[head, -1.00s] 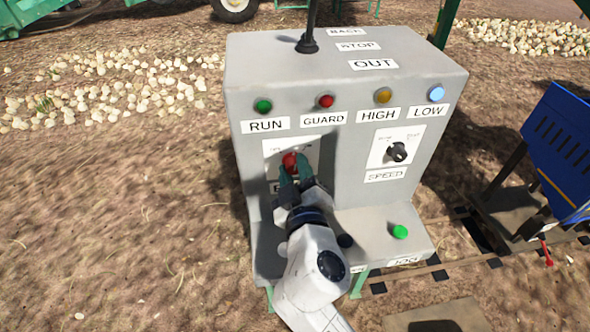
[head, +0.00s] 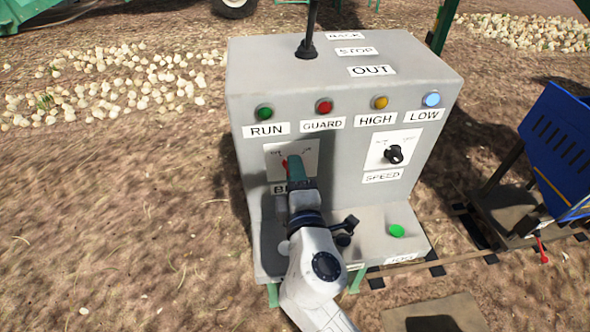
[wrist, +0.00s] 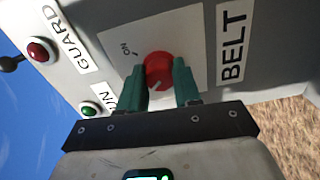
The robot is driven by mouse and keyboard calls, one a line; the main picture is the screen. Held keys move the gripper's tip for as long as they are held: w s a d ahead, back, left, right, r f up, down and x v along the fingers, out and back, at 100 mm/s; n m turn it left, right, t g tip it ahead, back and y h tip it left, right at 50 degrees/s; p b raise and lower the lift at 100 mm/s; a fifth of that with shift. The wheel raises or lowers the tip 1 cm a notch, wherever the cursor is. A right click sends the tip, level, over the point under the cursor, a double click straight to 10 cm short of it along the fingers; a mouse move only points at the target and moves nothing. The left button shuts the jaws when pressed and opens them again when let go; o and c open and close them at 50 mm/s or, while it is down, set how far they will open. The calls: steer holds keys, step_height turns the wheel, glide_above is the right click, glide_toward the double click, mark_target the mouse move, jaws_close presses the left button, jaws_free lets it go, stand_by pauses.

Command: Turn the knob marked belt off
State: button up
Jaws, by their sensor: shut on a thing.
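The belt knob is a round red knob (wrist: 159,71) on a white plate (wrist: 120,40) marked BELT. In the wrist view it sits between the two green fingers of my gripper (wrist: 161,85), which is shut on it. A pale mark on the knob points toward the lower left of that view, away from the ON label (wrist: 125,48). The OFF label is hidden there. In the head view my gripper (head: 294,167) covers most of the knob, and only a red edge (head: 285,164) shows left of the fingers.
The grey console (head: 350,175) also carries a black speed knob (head: 394,154) at the right and a green jog button (head: 397,230) on its lower ledge. Red guard (head: 325,106) and green run (head: 264,112) lamps sit above. A black lever (head: 307,45) stands on top.

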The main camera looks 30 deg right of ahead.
steer(key=shift+f+n, duration=0.1)
steer(key=shift+n, duration=0.4)
steer(key=o, duration=1.1)
steer(key=shift+c, duration=0.2)
steer(key=b+v, duration=0.2)
steer(key=v, duration=0.8)
steer(key=shift+s+a, duration=0.15)
steer(key=shift+s, duration=0.25)
